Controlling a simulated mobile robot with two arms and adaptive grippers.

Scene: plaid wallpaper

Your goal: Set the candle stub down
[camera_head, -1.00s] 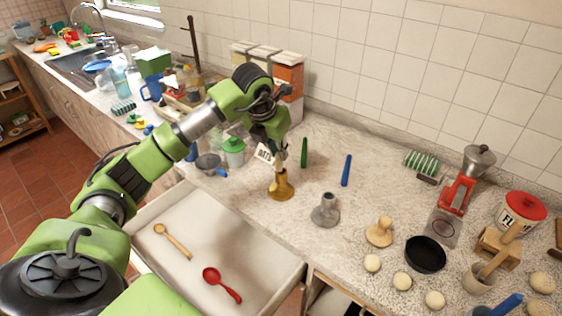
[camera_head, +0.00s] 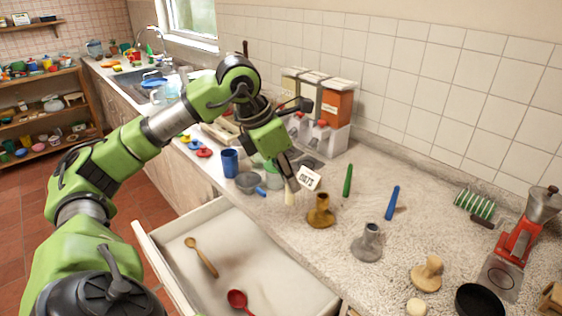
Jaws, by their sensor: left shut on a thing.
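My left gripper (camera_head: 290,186) points down over the counter, shut on a short cream candle stub (camera_head: 289,199). The stub is upright and its upper part is hidden by the fingers. Its lower end is at or just above the counter; I cannot tell whether it touches. A brass candle holder (camera_head: 320,213) stands just to the right, apart from the stub, with nothing in it that I can see. A grey candle holder (camera_head: 367,243) stands further right. My right gripper is not in view.
A green candle (camera_head: 348,180) and a blue candle (camera_head: 392,203) are behind the holders. A small label card (camera_head: 308,178) stands close to the fingers. A blue cup (camera_head: 230,162) and grey pan (camera_head: 247,183) are at left. An open drawer (camera_head: 240,255) lies below the counter edge.

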